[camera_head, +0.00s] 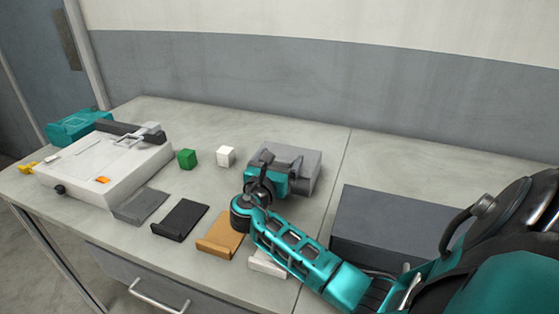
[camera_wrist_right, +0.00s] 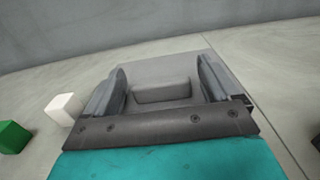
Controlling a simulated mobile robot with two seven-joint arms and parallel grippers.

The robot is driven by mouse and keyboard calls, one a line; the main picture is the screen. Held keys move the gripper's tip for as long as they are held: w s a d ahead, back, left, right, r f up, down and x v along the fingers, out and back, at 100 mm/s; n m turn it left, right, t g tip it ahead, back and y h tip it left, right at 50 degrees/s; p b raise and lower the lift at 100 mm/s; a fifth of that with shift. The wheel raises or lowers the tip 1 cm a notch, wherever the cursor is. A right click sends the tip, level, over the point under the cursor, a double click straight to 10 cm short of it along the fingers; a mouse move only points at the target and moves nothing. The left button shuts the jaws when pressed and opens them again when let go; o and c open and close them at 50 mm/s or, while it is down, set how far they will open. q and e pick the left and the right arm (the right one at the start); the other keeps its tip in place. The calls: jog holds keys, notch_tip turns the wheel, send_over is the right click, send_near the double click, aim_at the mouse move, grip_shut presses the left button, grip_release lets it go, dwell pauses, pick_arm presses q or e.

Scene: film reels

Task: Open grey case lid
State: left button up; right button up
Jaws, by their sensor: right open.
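The grey case (camera_head: 308,178) sits on the bench behind my right gripper, which hides part of it. In the right wrist view its flat grey lid (camera_wrist_right: 188,64) shows, with a raised block-shaped handle (camera_wrist_right: 161,91) in the middle. My right gripper (camera_head: 288,157) is open above the case. In the right wrist view its two fingers (camera_wrist_right: 161,88) stand apart on either side of the handle, with gaps between. I cannot tell how high they are above the lid. The lid looks shut. My left gripper is not in view.
A white cube (camera_head: 226,156) and a green cube (camera_head: 187,159) stand left of the case. Grey, black (camera_head: 180,220), tan and white flat pieces lie in front. A white machine (camera_head: 105,172) is at left.

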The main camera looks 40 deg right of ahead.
jog(key=c, duration=1.4)
jog(key=shift+c, duration=0.2)
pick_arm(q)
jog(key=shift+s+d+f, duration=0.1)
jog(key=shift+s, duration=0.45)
pick_arm(e)
jog(key=shift+r, duration=0.25)
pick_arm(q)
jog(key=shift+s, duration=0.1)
pick_arm(e)
jog(key=shift+w, duration=0.1)
